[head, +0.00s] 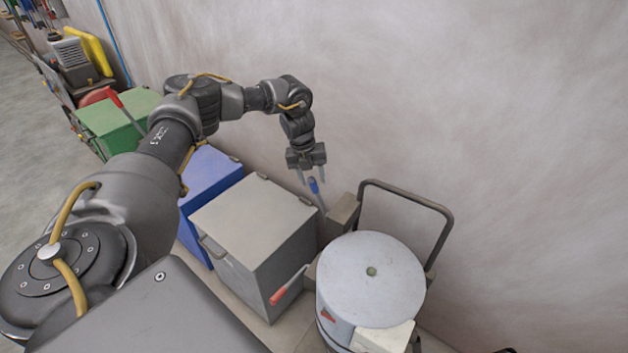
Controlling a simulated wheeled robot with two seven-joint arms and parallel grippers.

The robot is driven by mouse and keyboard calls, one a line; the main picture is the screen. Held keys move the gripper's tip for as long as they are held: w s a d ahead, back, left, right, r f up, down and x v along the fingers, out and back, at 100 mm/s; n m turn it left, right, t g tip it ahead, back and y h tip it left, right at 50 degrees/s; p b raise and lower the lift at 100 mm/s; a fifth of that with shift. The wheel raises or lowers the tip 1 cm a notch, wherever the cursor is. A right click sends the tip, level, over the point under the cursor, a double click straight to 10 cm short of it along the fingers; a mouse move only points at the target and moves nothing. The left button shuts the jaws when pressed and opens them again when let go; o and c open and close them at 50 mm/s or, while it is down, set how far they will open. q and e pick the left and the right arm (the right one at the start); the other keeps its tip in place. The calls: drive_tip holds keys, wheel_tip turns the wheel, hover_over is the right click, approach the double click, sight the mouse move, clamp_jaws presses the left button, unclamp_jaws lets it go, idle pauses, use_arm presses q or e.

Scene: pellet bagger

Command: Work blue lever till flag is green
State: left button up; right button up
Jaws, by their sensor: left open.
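The blue lever (315,188) rises between the grey box and the wall, its blue grip pointing up and tilted slightly left. My left gripper (312,180) is open, fingers pointing down, with the blue grip at or between its fingertips. I cannot tell whether they touch. A second lever with a red grip (281,294) sticks out at the front of the machine, beside the grey box. The flag is not clearly visible. My right gripper is not in view.
A grey lidded box (254,218) stands left of the lever, with a blue box (208,180) and a green box (118,118) beyond. A pale round drum (371,280) and a dark tube handle (408,200) stand right. The wall is close behind.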

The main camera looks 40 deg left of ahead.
sight(313, 190)
use_arm(q)
drive_tip(key=shift+w+d+f+p, duration=0.1)
drive_tip(key=shift+d+f+p, duration=0.1)
drive_tip(key=shift+f, duration=0.6)
drive_tip(key=shift+d+f+p, duration=0.1)
drive_tip(key=shift+f+p, duration=0.05)
drive_tip(key=shift+f, duration=0.6)
drive_tip(key=shift+a, duration=0.1)
clamp_jaws()
